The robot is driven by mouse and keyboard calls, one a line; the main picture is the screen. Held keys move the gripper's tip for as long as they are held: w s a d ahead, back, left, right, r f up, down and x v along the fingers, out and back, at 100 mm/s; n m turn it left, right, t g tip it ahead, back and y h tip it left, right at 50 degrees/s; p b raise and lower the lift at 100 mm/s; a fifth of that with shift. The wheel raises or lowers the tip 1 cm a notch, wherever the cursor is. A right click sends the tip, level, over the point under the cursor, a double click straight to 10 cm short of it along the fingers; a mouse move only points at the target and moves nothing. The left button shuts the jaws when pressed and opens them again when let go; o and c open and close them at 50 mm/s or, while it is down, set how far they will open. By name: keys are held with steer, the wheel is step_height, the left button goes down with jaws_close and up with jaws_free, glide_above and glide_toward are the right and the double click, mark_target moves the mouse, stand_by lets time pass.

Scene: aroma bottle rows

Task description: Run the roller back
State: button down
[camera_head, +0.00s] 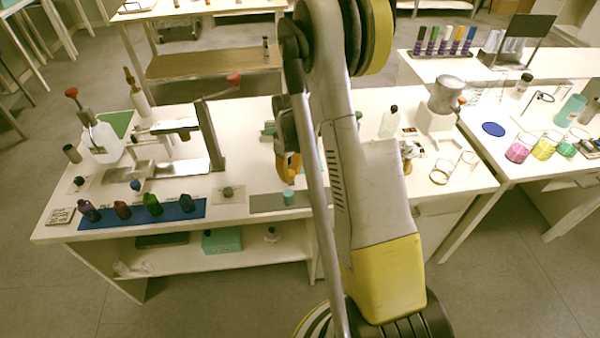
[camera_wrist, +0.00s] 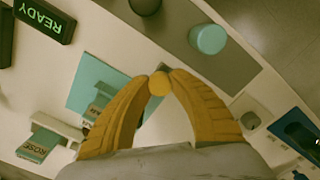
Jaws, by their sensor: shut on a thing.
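My gripper (camera_wrist: 159,78) has its two orange fingers closed on a small round yellow knob (camera_wrist: 159,85), held between the fingertips. What the knob belongs to is hidden, so I cannot tell whether it is part of the roller. In the head view my gripper (camera_head: 290,175) is over the left bench, mostly behind my arm. No roller stands out clearly in either view.
A teal cylinder (camera_wrist: 207,39) stands on a grey strip near the bench's front edge. A READY sign (camera_wrist: 44,20) is at the upper left of the wrist view. Small dark-capped bottles stand on a blue mat (camera_head: 178,214). A dark upright post (camera_head: 210,140) rises left of my gripper.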

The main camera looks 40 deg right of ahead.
steer(key=shift+a, duration=0.15)
steer(key=c, duration=1.1)
jaws_free()
steer(key=shift+w+a, duration=0.15)
step_height(320, 180, up, 12)
